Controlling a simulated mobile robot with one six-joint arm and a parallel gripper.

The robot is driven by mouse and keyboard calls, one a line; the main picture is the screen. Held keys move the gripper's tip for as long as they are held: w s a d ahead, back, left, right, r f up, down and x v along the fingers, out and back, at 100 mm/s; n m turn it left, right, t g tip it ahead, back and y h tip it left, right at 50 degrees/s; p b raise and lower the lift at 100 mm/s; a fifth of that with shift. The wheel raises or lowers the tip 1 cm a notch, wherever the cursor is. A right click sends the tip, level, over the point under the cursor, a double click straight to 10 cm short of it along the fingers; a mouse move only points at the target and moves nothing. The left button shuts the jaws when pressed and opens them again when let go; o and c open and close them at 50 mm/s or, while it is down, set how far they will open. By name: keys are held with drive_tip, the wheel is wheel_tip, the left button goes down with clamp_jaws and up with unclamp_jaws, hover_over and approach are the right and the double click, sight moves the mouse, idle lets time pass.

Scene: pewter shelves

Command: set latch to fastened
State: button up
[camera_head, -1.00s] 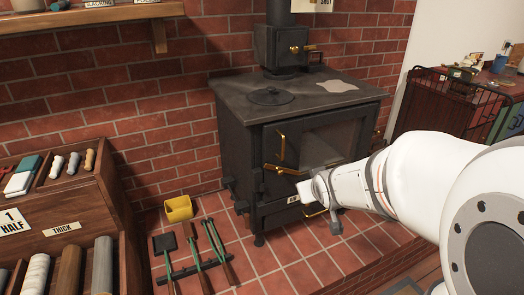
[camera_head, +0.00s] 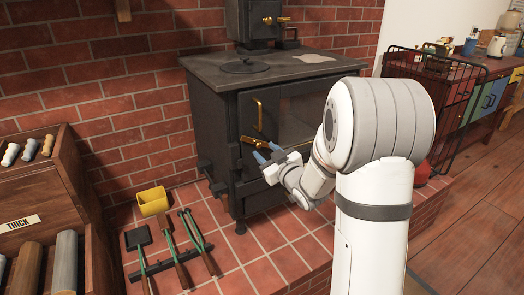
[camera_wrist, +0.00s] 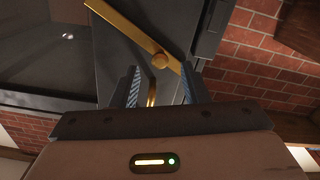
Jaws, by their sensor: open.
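The black stove (camera_head: 215,125) has a glass-fronted door with a brass latch lever (camera_head: 253,142) at its left side. In the wrist view the latch lever (camera_wrist: 128,32) slants from a round pivot toward the upper left, across the dark door frame. A vertical brass handle (camera_head: 259,113) stands just above the lever in the head view; a brass piece, probably this handle, shows between the fingers in the wrist view. My gripper (camera_head: 268,153) is open and empty, close in front of the latch. Its fingertips (camera_wrist: 161,72) lie either side of the pivot end; contact cannot be told.
Fire tools (camera_head: 172,250) and a yellow bucket (camera_head: 153,202) are on the tiled hearth (camera_head: 245,262) left of the stove. A wooden bin of logs (camera_head: 40,190) stands at far left. A black wire guard (camera_head: 463,100) stands at right. My arm covers the door's right part.

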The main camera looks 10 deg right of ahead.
sight(260, 146)
drive_tip(key=shift+x, duration=1.6)
drive_tip(key=shift+c, duration=0.2)
clamp_jaws()
